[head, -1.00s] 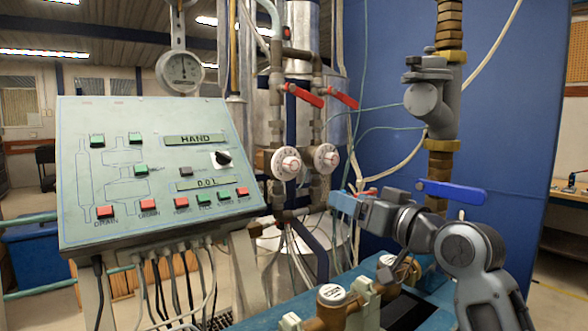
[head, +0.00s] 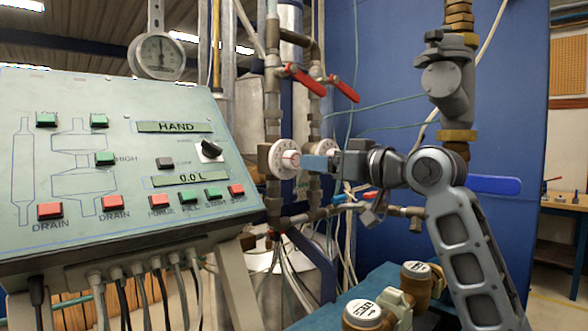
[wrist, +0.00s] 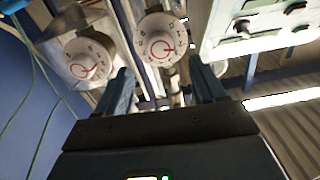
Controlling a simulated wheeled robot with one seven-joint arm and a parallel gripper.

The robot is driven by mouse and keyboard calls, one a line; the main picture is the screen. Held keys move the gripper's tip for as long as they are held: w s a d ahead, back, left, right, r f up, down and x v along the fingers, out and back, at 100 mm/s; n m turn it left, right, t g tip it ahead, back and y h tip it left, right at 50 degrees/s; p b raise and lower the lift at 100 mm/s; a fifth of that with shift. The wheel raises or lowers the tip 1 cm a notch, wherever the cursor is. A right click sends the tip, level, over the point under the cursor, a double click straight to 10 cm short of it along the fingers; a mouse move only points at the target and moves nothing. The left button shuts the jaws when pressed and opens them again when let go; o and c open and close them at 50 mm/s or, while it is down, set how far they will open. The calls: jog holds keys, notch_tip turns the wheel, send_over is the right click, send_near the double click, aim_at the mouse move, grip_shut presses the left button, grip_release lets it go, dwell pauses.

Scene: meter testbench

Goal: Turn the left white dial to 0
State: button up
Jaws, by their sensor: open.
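The left white dial (head: 281,159) is a round white knob with red markings on a pipe just right of the control panel. It also shows in the wrist view (wrist: 160,40), ahead of and between the fingers. My gripper (head: 308,163) points left at this dial, its blue fingertips close to the dial's face. In the wrist view my gripper (wrist: 160,66) is open, with nothing between the fingers. I cannot tell whether a finger touches the dial. The right white dial (head: 319,145) is mostly hidden behind the gripper; it shows fully in the wrist view (wrist: 87,59).
The control panel (head: 100,190) with green and red buttons stands left; its displays read HAND and 0.0 L. Red lever valves (head: 306,80) are above the dials. A blue lever (head: 493,185) and brass fittings (head: 455,137) are to the right. Capped meters (head: 362,311) stand below.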

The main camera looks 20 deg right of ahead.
aim_at(297, 160)
jog(key=p+x, duration=0.1)
jog(key=x, duration=0.6)
jog(key=c, duration=1.1)
